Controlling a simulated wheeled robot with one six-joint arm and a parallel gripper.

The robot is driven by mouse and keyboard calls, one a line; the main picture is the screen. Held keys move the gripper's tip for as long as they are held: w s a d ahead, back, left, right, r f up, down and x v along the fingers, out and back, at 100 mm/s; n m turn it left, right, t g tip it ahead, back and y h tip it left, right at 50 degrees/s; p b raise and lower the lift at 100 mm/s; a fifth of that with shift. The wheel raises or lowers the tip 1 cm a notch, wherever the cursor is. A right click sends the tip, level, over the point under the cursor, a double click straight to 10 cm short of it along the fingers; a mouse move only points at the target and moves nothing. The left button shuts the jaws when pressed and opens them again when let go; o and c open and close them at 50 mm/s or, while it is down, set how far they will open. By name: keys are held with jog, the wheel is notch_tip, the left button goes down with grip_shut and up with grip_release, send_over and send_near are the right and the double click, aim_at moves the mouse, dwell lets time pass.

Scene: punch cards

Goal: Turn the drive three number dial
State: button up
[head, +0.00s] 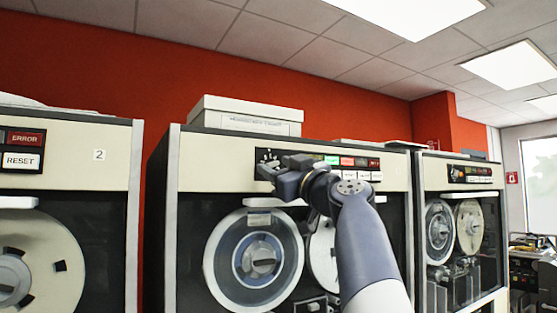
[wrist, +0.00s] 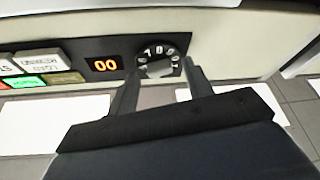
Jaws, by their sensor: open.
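The number dial (wrist: 158,62) is a dark round knob with a grey grip and white numerals, on the front panel of the middle tape drive (head: 222,178). In the head view only part of the dial (head: 267,156) shows, above my gripper. My gripper (wrist: 161,70) is open, with one finger on each side of the dial in the wrist view. I cannot tell whether the fingers touch it. An orange display (wrist: 103,65) reading 00 sits beside the dial.
Lit and plain buttons (wrist: 43,57) line the same panel. A drive (head: 100,185) labelled 2 stands at left and another drive (head: 483,172) at right. A white box (head: 245,117) sits on the middle drive. Tape reels (head: 254,262) are below the panel.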

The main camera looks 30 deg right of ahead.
jog(key=shift+w, duration=0.1)
jog(key=shift+c, duration=0.3)
jog(key=c, duration=0.9)
jog(key=shift+a+m, duration=0.1)
jog(key=shift+m, duration=0.4)
jog(key=m+h+b, duration=0.1)
jog(key=m+h, duration=0.1)
jog(key=m, duration=0.1)
jog(key=shift+a+m+t, duration=0.15)
jog(key=shift+m+t, duration=0.15)
jog(key=shift+m, duration=0.1)
jog(key=m+h+p, duration=0.1)
jog(key=m+h, duration=0.1)
jog(key=m, duration=0.2)
jog(key=shift+r+h, duration=0.15)
jog(key=shift+h, duration=0.15)
jog(key=shift+m+h+p, duration=0.4)
jog(key=shift+m+p, duration=0.05)
jog(key=shift+m, duration=0.55)
